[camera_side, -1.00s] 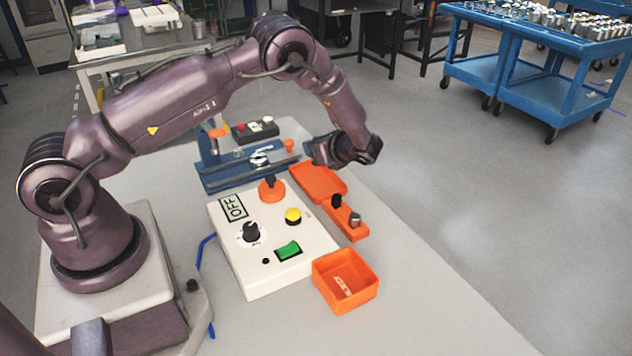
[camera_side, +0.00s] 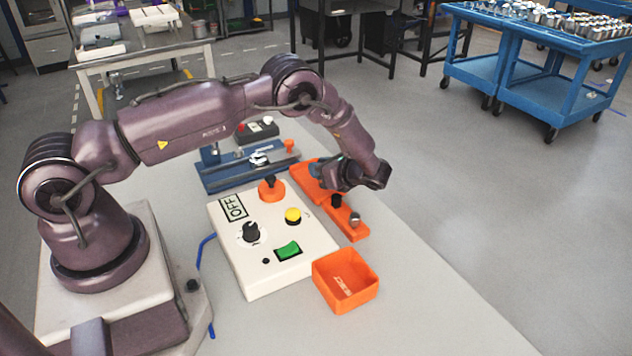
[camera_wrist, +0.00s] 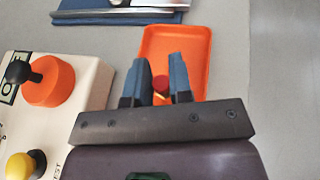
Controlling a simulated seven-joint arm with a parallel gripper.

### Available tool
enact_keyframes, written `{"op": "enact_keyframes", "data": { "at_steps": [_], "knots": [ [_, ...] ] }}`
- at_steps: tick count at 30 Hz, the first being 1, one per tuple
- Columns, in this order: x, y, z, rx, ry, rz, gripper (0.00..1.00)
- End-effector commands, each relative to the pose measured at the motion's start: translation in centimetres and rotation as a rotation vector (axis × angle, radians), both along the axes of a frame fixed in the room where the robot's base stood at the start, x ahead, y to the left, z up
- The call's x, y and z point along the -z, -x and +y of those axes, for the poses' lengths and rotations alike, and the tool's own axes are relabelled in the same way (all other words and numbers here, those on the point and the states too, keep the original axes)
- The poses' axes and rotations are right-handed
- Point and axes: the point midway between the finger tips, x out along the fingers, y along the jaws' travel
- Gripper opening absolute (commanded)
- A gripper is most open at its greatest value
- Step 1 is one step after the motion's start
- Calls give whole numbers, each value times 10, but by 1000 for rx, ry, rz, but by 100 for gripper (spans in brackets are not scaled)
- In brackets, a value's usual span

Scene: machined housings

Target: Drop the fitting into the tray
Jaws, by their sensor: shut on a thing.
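My gripper (camera_side: 346,174) is shut on the fitting. In the wrist view my gripper's two blue-grey fingers (camera_wrist: 163,76) hold the fitting (camera_wrist: 160,86), a small dark red piece with a yellowish mark. In the side view the fitting cannot be made out. A shallow orange tray (camera_side: 309,183) lies beyond the white control box; my gripper hides part of it. The tray (camera_wrist: 176,44) shows behind the fingers in the wrist view. A deeper square orange bin (camera_side: 329,270) with a white label inside stands nearer the camera, apart from my gripper.
An orange block (camera_side: 350,226) with a black peg and a metal peg stands just below my gripper in the side view. The white control box (camera_side: 262,262) with knobs and buttons is to its left. A blue fixture (camera_side: 222,178) stands behind. Table at the right is clear.

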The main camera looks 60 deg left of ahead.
Motion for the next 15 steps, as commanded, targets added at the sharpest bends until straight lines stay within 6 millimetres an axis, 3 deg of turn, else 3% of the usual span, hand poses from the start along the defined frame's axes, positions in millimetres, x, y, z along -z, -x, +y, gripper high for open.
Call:
{"op": "enact_keyframes", "data": {
  "at_steps": [4,5,9,15],
  "knots": [
    [0,0,0,0,0,0,0],
    [0,0,0,0,0,0,22],
    [0,0,0,0,0,0,50],
    [0,0,0,0,0,0,50]
  ]
}}
